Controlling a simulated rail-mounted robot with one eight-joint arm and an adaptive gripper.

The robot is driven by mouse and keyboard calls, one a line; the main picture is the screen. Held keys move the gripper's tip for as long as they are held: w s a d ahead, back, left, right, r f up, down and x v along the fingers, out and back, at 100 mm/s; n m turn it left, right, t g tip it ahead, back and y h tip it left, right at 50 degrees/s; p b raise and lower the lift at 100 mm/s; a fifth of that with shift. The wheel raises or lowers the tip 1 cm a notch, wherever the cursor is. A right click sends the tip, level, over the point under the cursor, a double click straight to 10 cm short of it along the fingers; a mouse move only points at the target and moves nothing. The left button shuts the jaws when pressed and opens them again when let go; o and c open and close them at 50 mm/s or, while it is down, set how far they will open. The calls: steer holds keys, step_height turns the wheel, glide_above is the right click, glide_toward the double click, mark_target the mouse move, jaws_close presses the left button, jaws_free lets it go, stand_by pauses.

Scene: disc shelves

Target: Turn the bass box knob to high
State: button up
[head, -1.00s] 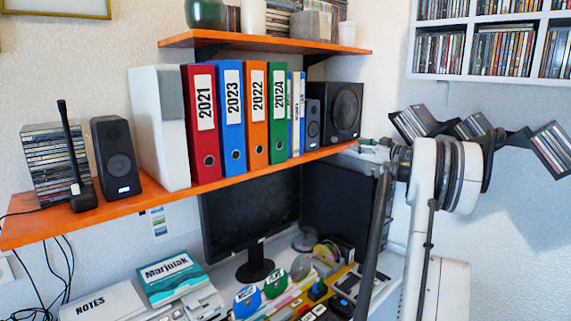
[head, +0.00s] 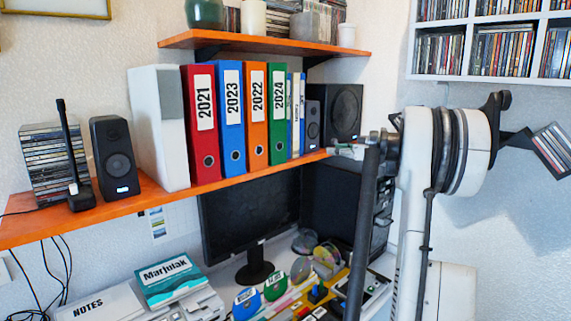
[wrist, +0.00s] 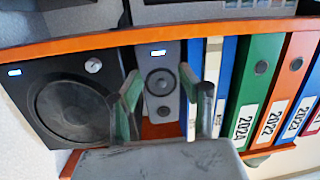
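The bass box (head: 347,108) is a black speaker cube at the right end of the orange shelf, partly hidden by my arm in the head view. In the upside-down wrist view, the bass box (wrist: 70,100) shows its big round cone, a small lit blue mark and a silver round knob (wrist: 93,65). The knob's setting cannot be read. My gripper (wrist: 160,82) is open and empty, its fingers apart in front of the small grey speaker (wrist: 159,82). The knob is left of both fingers there. In the head view my gripper (head: 345,151) is by the shelf edge below the box.
Several labelled binders (head: 235,115) stand left of the small speaker on the orange shelf (head: 150,205). A monitor (head: 250,215) stands below it. An upper shelf (head: 265,40) hangs above. A disc rack (head: 552,150) is on the right wall.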

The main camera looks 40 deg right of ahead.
steer(key=w+a+g, duration=0.1)
steer(key=a, duration=0.5)
steer(key=w+a+f+g+y, duration=0.1)
steer(key=w+a, duration=0.1)
steer(key=a, duration=0.5)
steer(key=w+a+m+b, duration=0.1)
steer(key=a, duration=0.6)
steer(key=shift+w+f+g, duration=0.15)
steer(key=shift+w+g, duration=0.25)
steer(key=shift+a, duration=0.65)
steer(key=shift+d, duration=0.1)
